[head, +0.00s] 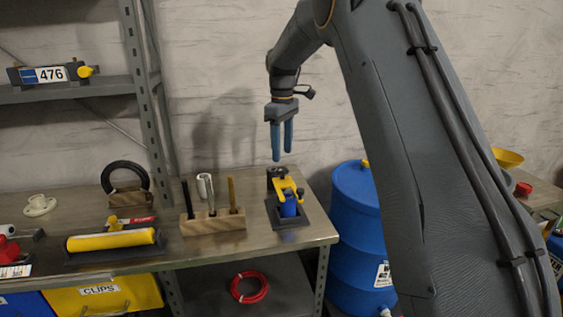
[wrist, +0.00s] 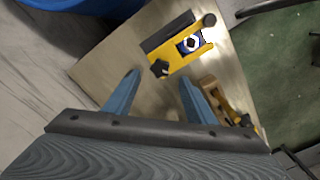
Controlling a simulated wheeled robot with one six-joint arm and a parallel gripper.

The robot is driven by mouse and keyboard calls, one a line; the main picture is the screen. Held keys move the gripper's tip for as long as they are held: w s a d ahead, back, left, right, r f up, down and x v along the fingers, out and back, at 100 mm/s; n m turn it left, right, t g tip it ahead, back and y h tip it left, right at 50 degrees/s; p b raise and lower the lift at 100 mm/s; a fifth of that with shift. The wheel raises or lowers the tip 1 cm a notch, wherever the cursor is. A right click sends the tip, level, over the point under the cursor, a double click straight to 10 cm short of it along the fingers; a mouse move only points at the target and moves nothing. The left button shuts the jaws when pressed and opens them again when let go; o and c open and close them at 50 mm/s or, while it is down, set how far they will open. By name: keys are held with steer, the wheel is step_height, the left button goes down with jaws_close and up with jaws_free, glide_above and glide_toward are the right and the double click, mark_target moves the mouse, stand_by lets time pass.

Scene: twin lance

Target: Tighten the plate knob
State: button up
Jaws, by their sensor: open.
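My gripper (head: 282,153) is open and empty, pointing down above the right part of the workbench. Below it stands a yellow clamp fixture (head: 288,187) with a blue part (head: 289,208) on a dark base plate (head: 299,219). A black knob (head: 274,172) shows at the fixture's back; in the wrist view a black knob (wrist: 160,68) lies between and beyond the fingertips, and a second dark knob (wrist: 208,19) is at the far corner. I cannot tell which knob is the plate knob.
A wooden block (head: 212,224) holding upright tools stands left of the fixture. A blue barrel (head: 356,220) stands right of the bench. A shelf post (head: 144,90) rises at the left.

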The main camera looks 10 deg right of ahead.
mark_target(282, 169)
steer(key=shift+f+p, duration=0.7)
steer(key=shift+f, duration=2.05)
steer(key=c, duration=1)
steer(key=shift+c, duration=0.2)
